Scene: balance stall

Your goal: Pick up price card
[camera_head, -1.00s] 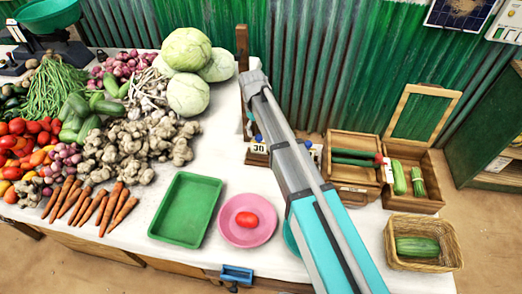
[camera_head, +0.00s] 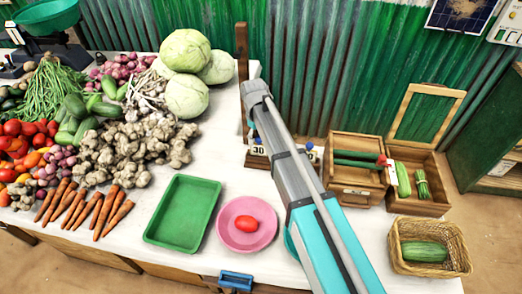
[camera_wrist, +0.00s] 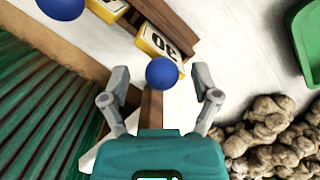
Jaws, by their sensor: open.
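A price card reading 30 (camera_wrist: 160,43), white with a yellow edge, shows upside down in the wrist view with a blue ball (camera_wrist: 161,72) beside it. The card also shows in the head view (camera_head: 257,150), just left of my arm. My gripper (camera_wrist: 162,75) is open and empty, its fingers spread to either side of the blue ball. The card lies just beyond the fingertips, and contact cannot be told. A second yellow-edged card (camera_wrist: 106,8) with another blue ball (camera_wrist: 60,6) is at the top left.
A wooden strip (camera_wrist: 155,12) runs along the cards. Ginger (camera_wrist: 270,130) and a green tray (camera_wrist: 308,45) lie to the right in the wrist view. In the head view, a pink plate (camera_head: 262,240) holds a tomato, wooden crates (camera_head: 352,186) stand right, and corrugated wall (camera_head: 340,60) is behind.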

